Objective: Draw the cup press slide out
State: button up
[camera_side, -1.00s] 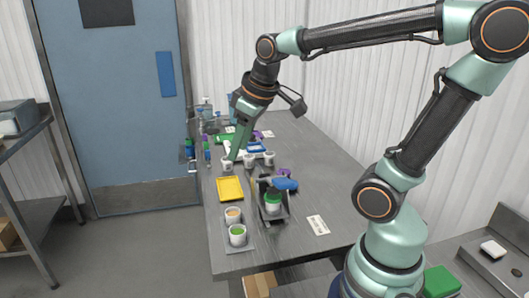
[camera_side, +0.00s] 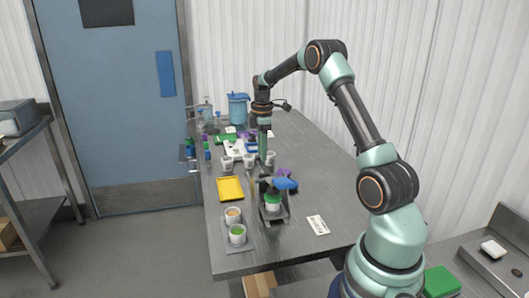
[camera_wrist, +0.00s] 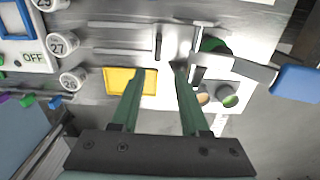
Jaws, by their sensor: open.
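The cup press (camera_side: 283,214) stands near the middle of the table in the side view, a dark metal frame with a blue-ended lever (camera_side: 286,184). A white cup with a green top (camera_side: 273,203) sits in it. In the wrist view the lever's blue end (camera_wrist: 297,82) is at the right and the green top (camera_wrist: 212,45) is partly hidden by metal parts. I cannot clearly tell the slide apart from the frame. My gripper (camera_side: 264,152) points down behind the press, near the white cups; in the wrist view its green fingers (camera_wrist: 160,70) are apart with nothing between them.
A yellow tray (camera_side: 230,188) lies left of the press. Two filled cups (camera_side: 237,233) stand on a grey plate at the front. Several numbered white cups (camera_wrist: 63,43) line the left of the wrist view. A blue container (camera_side: 238,107) stands at the back. The front right tabletop is mostly clear.

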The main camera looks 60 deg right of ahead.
aim_at(264, 191)
jog(key=shift+s+d+f, duration=0.15)
jog(key=shift+d+f, duration=0.4)
jog(key=shift+f, duration=0.2)
notch_tip(264, 191, down, 12)
jog(key=shift+r, duration=0.1)
grip_shut()
dwell(1.2)
